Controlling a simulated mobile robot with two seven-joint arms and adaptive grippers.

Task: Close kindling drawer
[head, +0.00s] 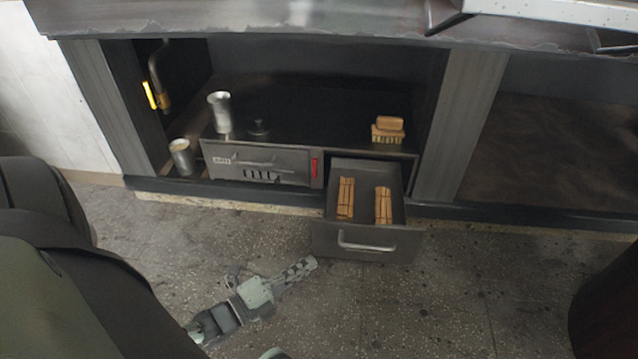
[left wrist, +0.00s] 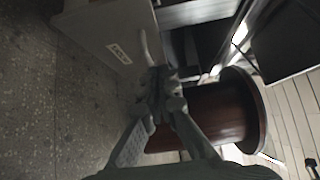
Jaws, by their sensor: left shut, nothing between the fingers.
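The kindling drawer (head: 367,243) is pulled out from the low cabinet. Its grey front has a bar handle (head: 366,246), and two bundles of wooden sticks (head: 345,197) (head: 383,205) lie inside. My left gripper (head: 312,263) is shut and empty, near the lower left corner of the drawer front in the head view; I cannot tell whether it touches. In the left wrist view the shut fingertips (left wrist: 160,88) show below the drawer front (left wrist: 112,35) and its handle (left wrist: 144,46). My right gripper is not in view.
A closed drawer unit (head: 262,164) with a red tag sits left of the open drawer. A dark red round object (left wrist: 215,108) shows in the wrist view. Speckled floor lies open in front.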

